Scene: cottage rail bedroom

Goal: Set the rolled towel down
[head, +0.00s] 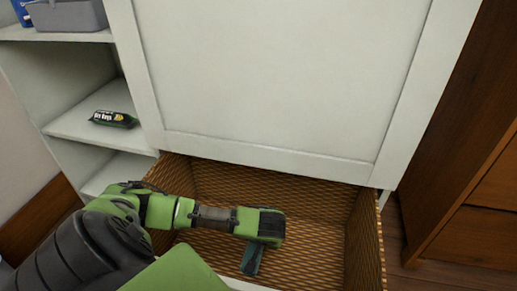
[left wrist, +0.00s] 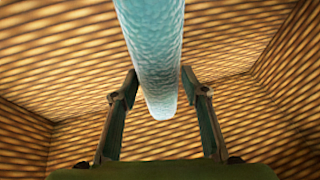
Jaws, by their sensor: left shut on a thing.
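The rolled towel (left wrist: 152,45) is a pale teal, textured roll in the left wrist view. It runs from the top edge down between the two fingers of my left gripper (left wrist: 159,85), which is shut on it. In the head view my left gripper (head: 253,258) points down inside a woven basket-like drawer (head: 365,245). The towel cannot be clearly made out there, behind or below the gripper. Woven floor and walls surround the towel in the wrist view. I cannot tell whether it touches the floor. My right gripper is not in view.
A white cabinet panel (head: 270,80) rises behind the open drawer. White shelves (head: 75,125) at the left hold a dark packet (head: 114,119) and a grey bin (head: 66,14). A brown wooden dresser (head: 480,200) stands at the right. The drawer's right part looks empty.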

